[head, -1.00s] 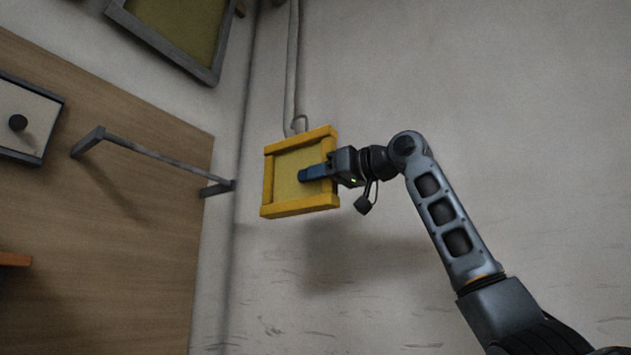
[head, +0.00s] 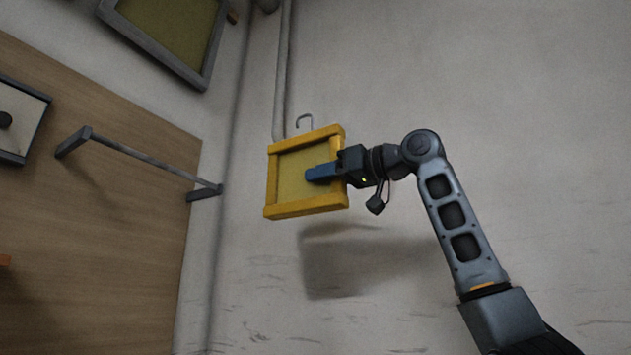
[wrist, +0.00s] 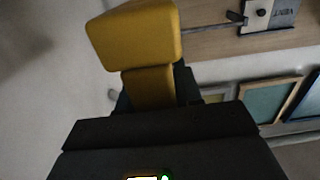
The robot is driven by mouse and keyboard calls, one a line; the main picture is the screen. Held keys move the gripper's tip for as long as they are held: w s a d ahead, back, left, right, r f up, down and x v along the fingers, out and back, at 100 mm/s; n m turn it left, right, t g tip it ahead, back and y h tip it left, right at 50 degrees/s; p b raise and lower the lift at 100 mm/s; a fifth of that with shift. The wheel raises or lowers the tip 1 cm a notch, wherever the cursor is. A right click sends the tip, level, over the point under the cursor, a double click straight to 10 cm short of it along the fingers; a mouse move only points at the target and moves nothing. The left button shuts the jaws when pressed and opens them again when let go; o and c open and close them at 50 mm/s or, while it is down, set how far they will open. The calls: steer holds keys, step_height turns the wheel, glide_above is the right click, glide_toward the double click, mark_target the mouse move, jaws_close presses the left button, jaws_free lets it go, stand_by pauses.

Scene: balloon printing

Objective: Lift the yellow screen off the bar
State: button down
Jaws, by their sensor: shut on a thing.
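The yellow screen (head: 270,180) is a square yellow frame with a dull olive mesh and a small hook at its top. My gripper (head: 322,173) is shut on its right side, with a blue finger lying across the mesh. The screen hangs in the air in front of the wall, to the right of the bar (head: 150,157) and apart from it. In the wrist view the yellow frame (wrist: 135,35) fills the top middle, between the jaws; the far finger is mostly hidden.
The bar stands out from a wooden panel (head: 100,230) on two brackets and is bare. A large grey-framed screen (head: 203,75) is at the top left. A pale board with a black knob (head: 25,115) is at the left edge. The wall to the right is clear.

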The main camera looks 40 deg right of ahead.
steer(key=b+v, duration=0.1)
steer(key=v, duration=0.6)
stand_by(0.6)
